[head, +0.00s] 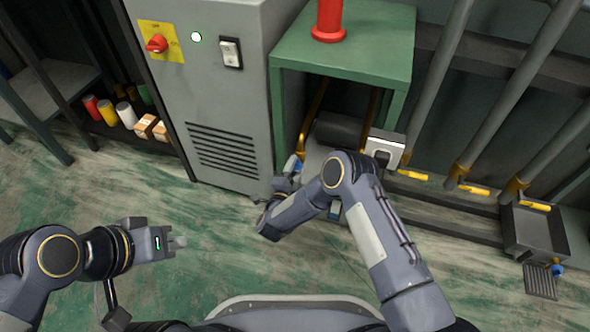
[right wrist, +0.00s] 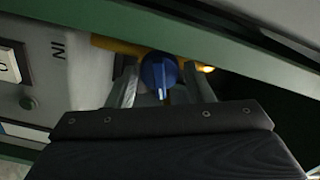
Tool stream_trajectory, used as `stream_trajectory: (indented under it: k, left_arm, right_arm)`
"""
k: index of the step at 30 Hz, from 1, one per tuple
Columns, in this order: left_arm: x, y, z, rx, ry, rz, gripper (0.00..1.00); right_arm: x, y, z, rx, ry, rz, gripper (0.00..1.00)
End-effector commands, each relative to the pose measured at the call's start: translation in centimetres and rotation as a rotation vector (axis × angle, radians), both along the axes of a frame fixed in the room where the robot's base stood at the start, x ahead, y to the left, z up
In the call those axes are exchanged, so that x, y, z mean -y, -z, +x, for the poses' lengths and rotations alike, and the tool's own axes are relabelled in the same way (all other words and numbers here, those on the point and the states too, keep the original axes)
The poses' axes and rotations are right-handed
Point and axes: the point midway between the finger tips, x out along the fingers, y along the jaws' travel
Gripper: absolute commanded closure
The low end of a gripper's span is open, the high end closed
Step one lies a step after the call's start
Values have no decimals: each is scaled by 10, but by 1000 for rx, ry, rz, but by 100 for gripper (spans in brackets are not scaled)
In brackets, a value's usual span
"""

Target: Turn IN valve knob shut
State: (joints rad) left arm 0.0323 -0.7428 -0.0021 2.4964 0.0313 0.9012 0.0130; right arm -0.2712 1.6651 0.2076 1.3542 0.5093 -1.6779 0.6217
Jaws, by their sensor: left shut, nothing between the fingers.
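The blue IN valve knob (right wrist: 158,72) shows in the right wrist view, beside a panel marked "IN" (right wrist: 57,47). The fingers of my right gripper (right wrist: 162,90) stand on either side of the knob, with gaps showing, so it looks open around it. In the head view my right gripper (head: 284,186) is low in front of the green stand, beside the grey cabinet, and partly hidden by my own arm. A small blue part (head: 292,164) shows just above it. My left gripper (head: 176,243) is shut and empty above the floor at the left.
A grey cabinet (head: 225,110) with a red switch (head: 157,44) stands left of the green stand (head: 345,50). A red cylinder (head: 329,20) is on the stand. Grey pipes with yellow valve handles (head: 473,189) run at the right. The floor by my left gripper is clear.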

Motion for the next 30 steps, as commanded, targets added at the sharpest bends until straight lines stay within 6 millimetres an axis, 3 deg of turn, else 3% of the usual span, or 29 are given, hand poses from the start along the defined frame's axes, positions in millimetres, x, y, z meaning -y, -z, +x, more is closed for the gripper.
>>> stream_trajectory:
  k: [1,7,14,21,22,26,30]
  left_arm:
    - [0,0,0,0,0,0,100]
    - [0,0,0,0,0,0,100]
    - [0,-2,0,0,0,0,100]
    - [0,-1,0,0,0,0,100]
    - [0,-1,0,0,0,0,100]
    - [0,-1,0,0,0,0,100]
    - [0,-1,0,0,0,0,100]
  right_arm:
    - [0,0,0,0,0,0,60]
    - [0,0,0,0,0,0,85]
    - [-1,-1,0,-37,-1,-114,85]
    - [-1,0,-1,-40,-1,-118,85]
    - [-1,0,-1,-40,-1,-118,60]
    - [-1,0,0,-40,-1,-118,43]
    - [0,0,0,-40,-1,-118,43]
